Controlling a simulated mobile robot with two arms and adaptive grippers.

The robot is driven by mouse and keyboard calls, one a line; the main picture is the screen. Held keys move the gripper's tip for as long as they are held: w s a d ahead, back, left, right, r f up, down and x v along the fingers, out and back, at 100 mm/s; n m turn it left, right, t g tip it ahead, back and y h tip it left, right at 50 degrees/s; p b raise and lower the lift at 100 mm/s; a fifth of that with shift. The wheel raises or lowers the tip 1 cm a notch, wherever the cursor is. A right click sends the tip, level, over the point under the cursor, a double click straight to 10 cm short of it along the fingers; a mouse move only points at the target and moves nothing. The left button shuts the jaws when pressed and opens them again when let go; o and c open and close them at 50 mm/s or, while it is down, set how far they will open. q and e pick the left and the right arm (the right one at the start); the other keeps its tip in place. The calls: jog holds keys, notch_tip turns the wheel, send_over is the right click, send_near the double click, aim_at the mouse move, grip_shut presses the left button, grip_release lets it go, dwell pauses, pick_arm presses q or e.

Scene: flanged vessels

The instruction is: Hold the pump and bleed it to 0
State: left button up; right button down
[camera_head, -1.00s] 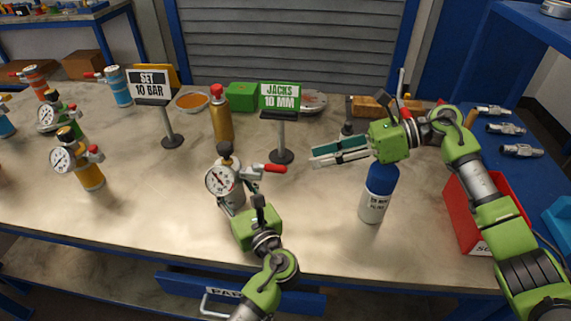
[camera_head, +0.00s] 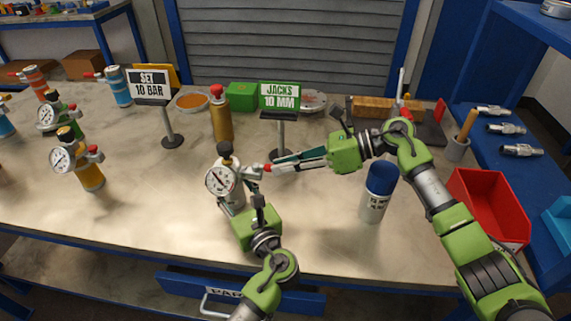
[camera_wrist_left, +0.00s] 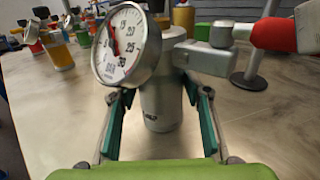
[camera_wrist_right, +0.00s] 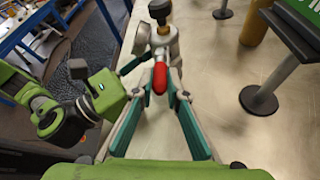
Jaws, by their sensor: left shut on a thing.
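The pump (camera_head: 235,201) is a grey upright cylinder with a round white gauge (camera_head: 220,180) and a dark top knob. In the left wrist view the gauge's red needle points up and slightly left; its exact reading is unclear. My left gripper (camera_wrist_left: 158,100) is shut around the pump's body, which stands upright on the bench. The pump's lever sticks out to the right with a red grip (camera_wrist_right: 160,77), mostly hidden in the head view. My right gripper (camera_head: 275,168) is at the lever. Its fingers are apart, with the red grip's tip between them.
The "JACKS 10 MM" sign (camera_head: 280,97) stands just behind my right fingers. A blue-topped bottle (camera_head: 376,195) stands front right. The "SET 10 BAR" sign (camera_head: 150,85) and several other gauged pumps are at left. A red bin (camera_head: 490,205) is at right.

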jog(key=shift+d+t, duration=0.1)
jog(key=shift+t, duration=0.2)
jog(key=shift+s+f+m+t, duration=0.15)
jog(key=shift+s+m+t, duration=0.3)
jog(key=shift+m+t, duration=0.4)
jog(key=shift+s+a+m+t+h, duration=0.5)
jog(key=shift+s+m+t+h, duration=0.2)
jog(key=shift+m+t, duration=0.45)
jog(key=shift+s+a+m+t+h, duration=0.45)
jog(key=shift+s+m+t+h, duration=0.2)
jog(key=shift+m+t, duration=0.5)
jog(key=shift+s+a+m+t+h, duration=0.5)
jog(key=shift+s+m+t+h, duration=0.2)
jog(key=shift+m+t, duration=0.45)
jog(key=c, duration=2)
grip_release()
jog(key=shift+w+d, duration=0.1)
